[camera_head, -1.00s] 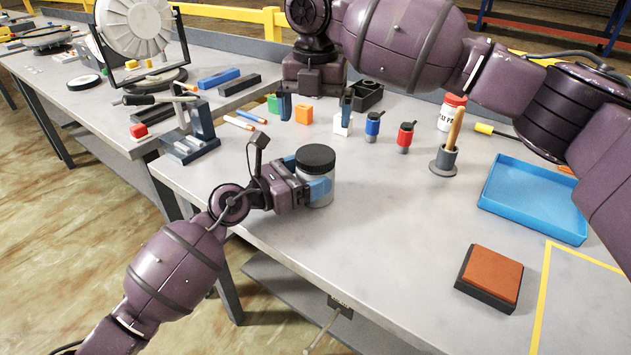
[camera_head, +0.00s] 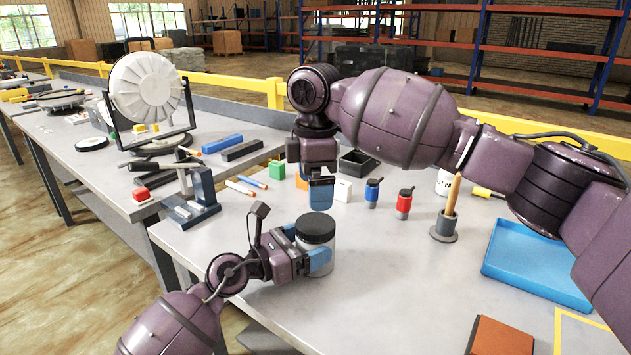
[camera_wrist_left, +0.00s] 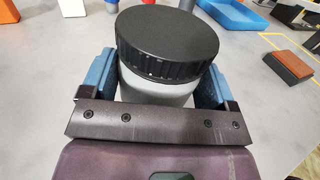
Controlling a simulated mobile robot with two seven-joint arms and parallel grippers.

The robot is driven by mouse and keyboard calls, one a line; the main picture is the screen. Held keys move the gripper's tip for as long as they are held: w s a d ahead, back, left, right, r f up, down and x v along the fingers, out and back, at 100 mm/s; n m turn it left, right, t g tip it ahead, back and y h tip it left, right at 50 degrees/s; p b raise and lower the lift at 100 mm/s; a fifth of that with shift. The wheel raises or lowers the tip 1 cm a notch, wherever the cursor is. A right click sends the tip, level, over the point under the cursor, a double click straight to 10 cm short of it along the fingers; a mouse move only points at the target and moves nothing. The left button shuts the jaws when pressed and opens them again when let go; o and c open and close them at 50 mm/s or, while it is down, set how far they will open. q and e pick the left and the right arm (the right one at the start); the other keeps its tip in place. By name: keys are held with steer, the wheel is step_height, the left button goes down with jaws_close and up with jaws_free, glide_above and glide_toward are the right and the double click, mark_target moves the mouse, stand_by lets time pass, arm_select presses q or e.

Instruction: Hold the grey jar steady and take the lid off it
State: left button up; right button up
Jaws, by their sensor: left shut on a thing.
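The grey jar (camera_head: 321,257) stands upright near the front edge of the bench. Its black lid (camera_head: 315,228) sits on top; both also show in the left wrist view, the lid (camera_wrist_left: 167,45) above the jar body (camera_wrist_left: 158,92). My left gripper (camera_head: 306,262) is shut on the jar, with blue fingers on either side of the body below the lid. My right gripper (camera_head: 320,192) points down just behind and above the jar, apart from the lid. It is seen edge-on, so its opening cannot be told.
Behind the jar are a green block (camera_head: 277,170), a white block (camera_head: 342,190), a blue bottle (camera_head: 372,193) and a red bottle (camera_head: 404,204). A holder with a wooden handle (camera_head: 445,228) and a blue tray (camera_head: 530,262) stand right.

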mark_target(315, 223)
steer(key=m, duration=0.5)
steer(key=shift+m, duration=0.4)
steer(key=m, duration=1.2)
steer(key=shift+r+m, duration=0.1)
steer(key=shift+m, duration=0.3)
steer(key=m, duration=1.2)
steer(key=shift+d+m, duration=0.1)
steer(key=shift+m, duration=0.2)
steer(key=m, duration=0.4)
steer(key=shift+m, duration=0.4)
steer(key=shift+f, duration=4)
